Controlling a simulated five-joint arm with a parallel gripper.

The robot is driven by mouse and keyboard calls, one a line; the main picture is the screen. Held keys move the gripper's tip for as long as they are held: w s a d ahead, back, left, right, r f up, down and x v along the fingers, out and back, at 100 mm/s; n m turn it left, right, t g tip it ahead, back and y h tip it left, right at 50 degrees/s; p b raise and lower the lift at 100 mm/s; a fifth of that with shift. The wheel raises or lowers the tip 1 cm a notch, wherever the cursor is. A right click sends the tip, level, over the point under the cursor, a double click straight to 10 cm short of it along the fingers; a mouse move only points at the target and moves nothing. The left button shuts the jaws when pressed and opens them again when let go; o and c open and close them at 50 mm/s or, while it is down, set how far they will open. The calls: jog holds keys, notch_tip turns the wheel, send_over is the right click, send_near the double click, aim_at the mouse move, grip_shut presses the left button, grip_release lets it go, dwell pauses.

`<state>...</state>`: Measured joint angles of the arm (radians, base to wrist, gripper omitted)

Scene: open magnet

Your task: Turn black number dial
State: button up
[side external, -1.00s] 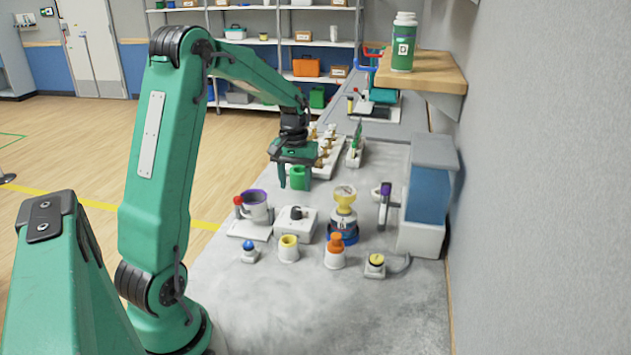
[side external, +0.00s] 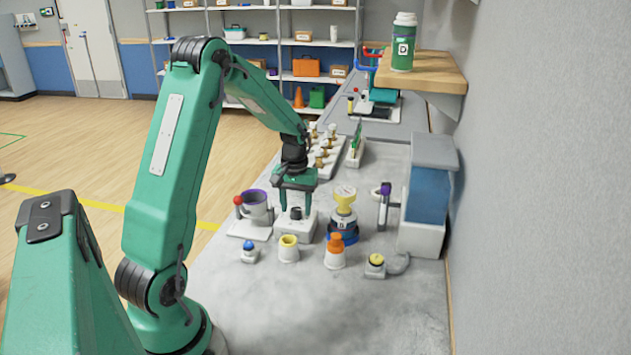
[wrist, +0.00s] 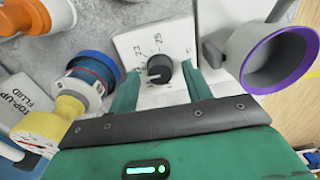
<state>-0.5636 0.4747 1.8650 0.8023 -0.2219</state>
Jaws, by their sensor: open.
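The black number dial (wrist: 159,68) sits on a white box (wrist: 144,40) printed with numbers around the dial. In the side external view the dial (side external: 296,213) is on the box's top, in the middle of the bench. My gripper (wrist: 173,82) is open, with one green finger on each side of the dial in the wrist view. In the side external view my gripper (side external: 296,212) points down over the box, its fingers around the dial. I cannot tell whether the fingertips touch the dial or the box.
A blue-based gauge with a yellow top (side external: 344,205) stands close right. A yellow-rimmed cup (side external: 288,248) and an orange-topped bottle (side external: 335,252) are in front. A blue-sided box (side external: 428,195) stands near the wall.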

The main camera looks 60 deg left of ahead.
jog(key=shift+f, duration=0.3)
jog(key=c, duration=1)
jog(key=shift+m, duration=0.4)
jog(key=m, duration=0.4)
jog(key=shift+r, duration=0.1)
jog(key=m, duration=0.5)
